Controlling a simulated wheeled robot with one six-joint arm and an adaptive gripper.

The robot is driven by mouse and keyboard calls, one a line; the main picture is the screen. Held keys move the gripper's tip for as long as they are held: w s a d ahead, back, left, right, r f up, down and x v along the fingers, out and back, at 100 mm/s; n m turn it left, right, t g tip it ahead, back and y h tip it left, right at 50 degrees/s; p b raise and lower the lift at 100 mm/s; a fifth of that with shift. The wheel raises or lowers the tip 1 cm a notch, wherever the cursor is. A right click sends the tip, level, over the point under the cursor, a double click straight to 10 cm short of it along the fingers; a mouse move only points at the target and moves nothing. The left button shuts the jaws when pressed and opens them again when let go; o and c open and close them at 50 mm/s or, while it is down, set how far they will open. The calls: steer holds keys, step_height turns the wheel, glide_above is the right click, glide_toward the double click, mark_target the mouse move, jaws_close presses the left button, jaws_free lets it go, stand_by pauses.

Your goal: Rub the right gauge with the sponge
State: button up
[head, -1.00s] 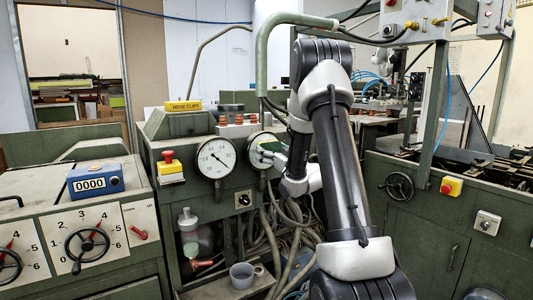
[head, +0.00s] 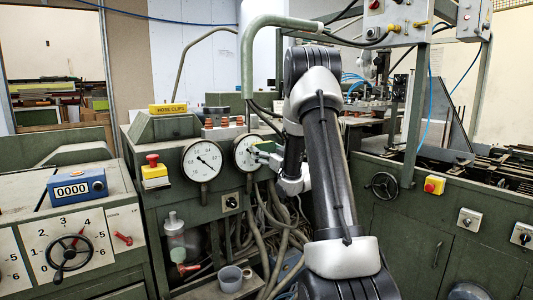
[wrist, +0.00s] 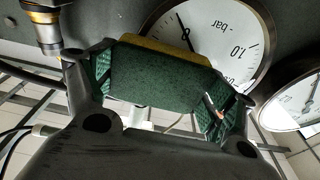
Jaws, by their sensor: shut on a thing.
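The right gauge (head: 243,153) is a round white dial on the green machine front. Its right side is partly hidden by my gripper (head: 266,150) and the sponge. In the wrist view my gripper (wrist: 160,88) is shut on the sponge (wrist: 152,76), which is dark green with a yellow layer on its far side. The sponge stands in front of the right gauge's face (wrist: 225,32) and covers part of it. I cannot tell whether the two touch. The left gauge (head: 202,160) is uncovered, and it shows at the wrist view's right edge (wrist: 300,98).
A red and yellow stop button (head: 154,170) sits left of the gauges, and a yellow HOSE CLIPS label (head: 168,108) is above. Hoses (head: 258,228) hang below. A grey mug (head: 231,278) stands low down. A blue counter box (head: 77,186) is at left.

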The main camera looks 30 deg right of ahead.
mark_target(240, 152)
steer(key=shift+s+a, duration=0.2)
steer(key=shift+a, duration=4.7)
steer(key=shift+s+d, duration=0.15)
steer(key=shift+s, duration=2.8)
steer(key=shift+s, duration=0.1)
steer(key=s, duration=0.2)
steer(key=shift+s, duration=0.4)
